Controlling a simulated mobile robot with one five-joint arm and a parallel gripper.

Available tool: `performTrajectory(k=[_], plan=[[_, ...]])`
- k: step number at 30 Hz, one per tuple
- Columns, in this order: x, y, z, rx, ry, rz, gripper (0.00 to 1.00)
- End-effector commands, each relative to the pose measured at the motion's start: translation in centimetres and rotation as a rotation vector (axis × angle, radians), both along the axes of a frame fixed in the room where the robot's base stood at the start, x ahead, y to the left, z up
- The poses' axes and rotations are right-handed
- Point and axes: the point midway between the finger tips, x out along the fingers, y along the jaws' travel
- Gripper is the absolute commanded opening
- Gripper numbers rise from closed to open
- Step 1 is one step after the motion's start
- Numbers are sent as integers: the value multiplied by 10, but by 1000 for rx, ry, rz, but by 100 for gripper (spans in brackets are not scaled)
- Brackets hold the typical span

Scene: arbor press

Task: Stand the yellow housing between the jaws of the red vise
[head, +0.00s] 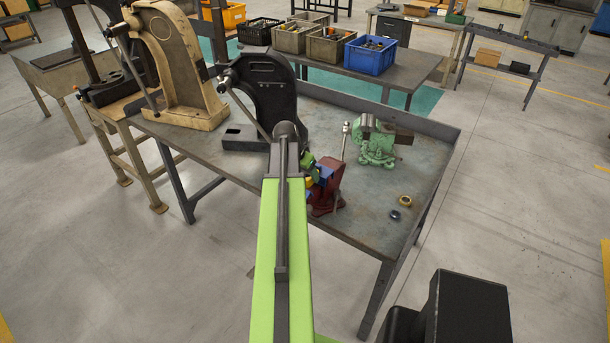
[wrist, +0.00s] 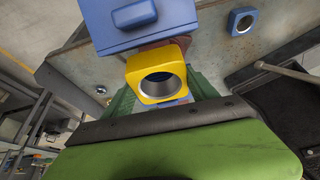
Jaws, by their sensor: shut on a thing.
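The yellow housing (wrist: 147,90) is a squarish block with a round metal-lined bore, facing me in the wrist view. My gripper (wrist: 163,92) is shut on it, with green ribbed fingers on both sides. In the head view, my gripper (head: 311,172) is at the left side of the red vise (head: 327,194), and a sliver of the yellow housing (head: 308,183) shows there. The vise's jaw gap is mostly hidden, so I cannot tell whether the housing is between the jaws.
A green vise (head: 375,148) stands to the right on the bench (head: 365,190). A black arbor press (head: 270,80) and a beige one (head: 185,70) stand to the left.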

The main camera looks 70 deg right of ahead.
Motion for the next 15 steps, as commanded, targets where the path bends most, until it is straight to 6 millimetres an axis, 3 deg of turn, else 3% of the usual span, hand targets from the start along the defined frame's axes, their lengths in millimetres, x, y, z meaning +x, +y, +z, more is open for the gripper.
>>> performTrajectory(k=[10,11,15], plan=[[0,0,-8,0,0,-1,5],[0,0,-8,0,0,-1,71],[-1,0,-8,0,0,-1,89]])
